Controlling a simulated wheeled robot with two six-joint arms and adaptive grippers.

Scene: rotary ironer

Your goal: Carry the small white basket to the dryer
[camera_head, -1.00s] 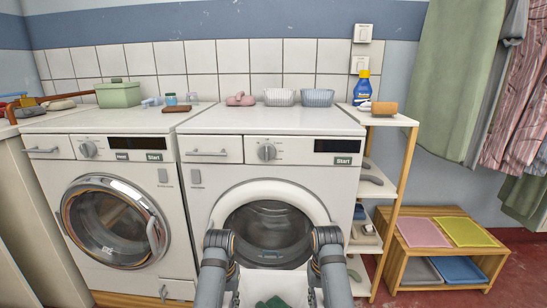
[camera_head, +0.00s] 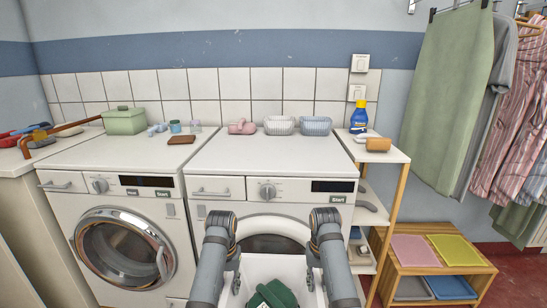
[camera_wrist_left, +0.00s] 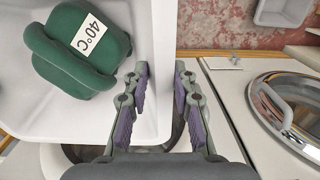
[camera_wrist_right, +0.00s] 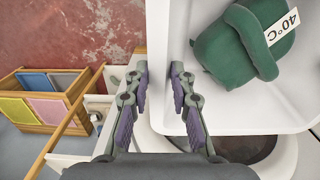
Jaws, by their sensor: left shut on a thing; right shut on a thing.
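The small white basket (camera_head: 257,264) is in front of the right-hand machine (camera_head: 215,190), low in the head view. A folded dark green bundle with a white 40°C label (camera_wrist_left: 80,45) lies in it. My left gripper (camera_wrist_left: 160,75) is shut on the basket's left wall, and my right gripper (camera_wrist_right: 160,72) is shut on its right wall. The left-hand machine (camera_head: 75,190) has a round metal-rimmed door. The right-hand machine has a white door ring (camera_head: 268,222), partly hidden by the basket and my arms. I cannot tell from labels which is the dryer.
A narrow shelf (camera_head: 393,156) with a blue bottle (camera_head: 359,118) stands right of the machines. A low wooden rack (camera_head: 468,268) with coloured trays is further right. Clothes hang above it. Two small baskets (camera_head: 279,125) sit on the right-hand machine. Red floor shows at the right.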

